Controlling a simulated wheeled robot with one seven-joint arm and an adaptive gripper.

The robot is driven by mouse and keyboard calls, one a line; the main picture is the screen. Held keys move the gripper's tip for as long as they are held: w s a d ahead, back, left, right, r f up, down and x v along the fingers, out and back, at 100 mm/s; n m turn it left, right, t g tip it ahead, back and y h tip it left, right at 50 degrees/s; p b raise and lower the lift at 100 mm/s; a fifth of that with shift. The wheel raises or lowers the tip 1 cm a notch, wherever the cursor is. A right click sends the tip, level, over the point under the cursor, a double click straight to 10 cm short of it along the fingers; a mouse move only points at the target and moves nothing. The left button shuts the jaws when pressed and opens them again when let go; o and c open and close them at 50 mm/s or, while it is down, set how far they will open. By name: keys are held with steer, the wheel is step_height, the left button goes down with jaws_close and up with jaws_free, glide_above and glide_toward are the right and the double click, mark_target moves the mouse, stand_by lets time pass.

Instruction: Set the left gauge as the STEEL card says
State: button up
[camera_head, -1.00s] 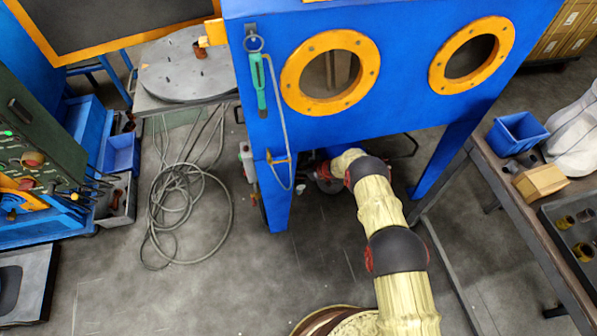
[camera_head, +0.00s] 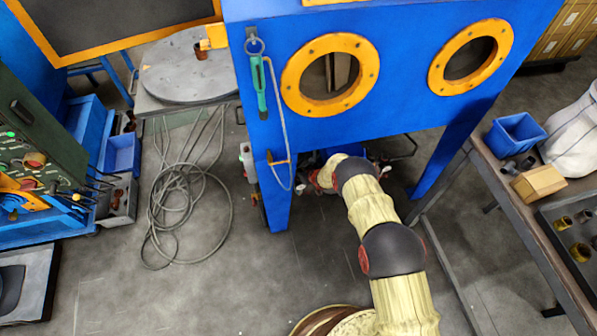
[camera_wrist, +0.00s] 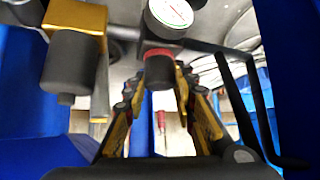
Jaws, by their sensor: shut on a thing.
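In the wrist view a round gauge (camera_wrist: 170,13) with a white dial and some green and red marks sits at the top. Below it is a red collar (camera_wrist: 162,52) and a black knob (camera_wrist: 159,74). My gripper (camera_wrist: 161,88) has its yellow-and-black fingers on either side of this knob and is shut on it. The dial is too small and cut off to read. I cannot tell from this view whether it is the left gauge. No STEEL card can be made out. In the head view my gripper is hidden under the blue cabinet (camera_head: 400,115).
A brass block (camera_wrist: 76,18) with a black knob (camera_wrist: 70,65) hangs close on the left in the wrist view. A dark bracket (camera_wrist: 245,100) is on the right. In the head view the cabinet's legs flank my arm; a coiled cable (camera_head: 160,215) lies on the floor.

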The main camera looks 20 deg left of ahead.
steer(key=shift+m+t+h, duration=0.6)
steer(key=shift+m, duration=0.6)
steer(key=shift+m+t+h, duration=0.3)
steer(key=shift+m, duration=0.2)
steer(key=o, duration=1.2)
steer(key=v, duration=1.2)
steer(key=shift+w+d, duration=0.1)
steer(key=shift+w, duration=0.05)
steer(key=shift+c, duration=0.2)
